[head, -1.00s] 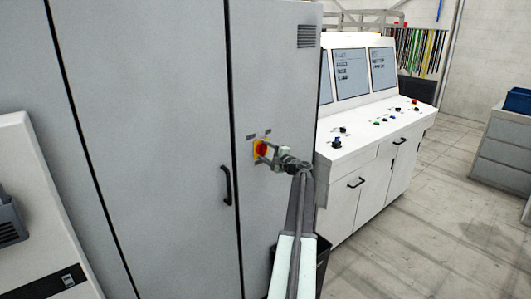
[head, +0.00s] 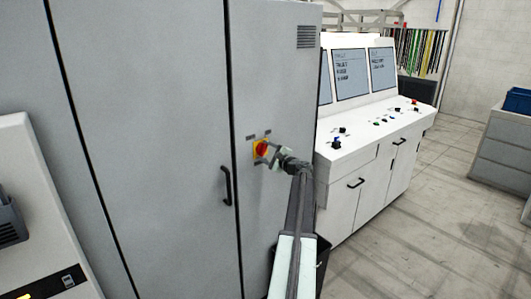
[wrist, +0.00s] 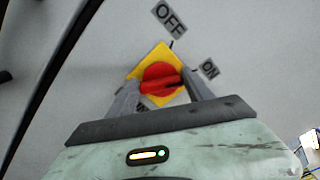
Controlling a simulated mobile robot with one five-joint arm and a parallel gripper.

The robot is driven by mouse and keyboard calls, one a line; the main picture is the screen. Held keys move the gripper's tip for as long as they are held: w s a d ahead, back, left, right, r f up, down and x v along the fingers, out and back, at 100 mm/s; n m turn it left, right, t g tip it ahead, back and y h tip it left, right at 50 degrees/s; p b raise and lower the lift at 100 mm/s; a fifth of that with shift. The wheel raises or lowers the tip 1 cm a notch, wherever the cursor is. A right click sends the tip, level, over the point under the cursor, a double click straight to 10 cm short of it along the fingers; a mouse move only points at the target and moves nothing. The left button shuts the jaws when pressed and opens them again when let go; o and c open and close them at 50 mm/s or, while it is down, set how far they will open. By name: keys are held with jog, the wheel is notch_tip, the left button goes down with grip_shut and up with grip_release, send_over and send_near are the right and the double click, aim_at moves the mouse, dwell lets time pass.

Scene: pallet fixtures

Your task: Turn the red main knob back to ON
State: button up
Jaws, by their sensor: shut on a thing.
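The red main knob (head: 262,147) sits on a yellow square plate on the grey cabinet door. In the wrist view the knob (wrist: 158,76) lies between the two grey fingers of my gripper (wrist: 161,86), which is shut on it. An OFF label (wrist: 169,18) is above the plate and an ON label (wrist: 209,69) is to its right, both tilted in that view. A dark mark on the knob's face points roughly right, toward the ON side; its exact angle is hard to tell. The fingers hide parts of the plate and a lower label.
A black door handle (head: 226,186) is just left of the knob. A white console (head: 370,130) with screens and buttons stands to the right. A dark bin (head: 322,262) is on the floor below my arm.

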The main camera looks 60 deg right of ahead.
jog(key=o, duration=1.4)
jog(key=shift+c, duration=0.2)
jog(key=shift+s, duration=0.15)
jog(key=v, duration=0.7)
jog(key=shift+s+a, duration=0.15)
jog(key=shift+s, duration=0.15)
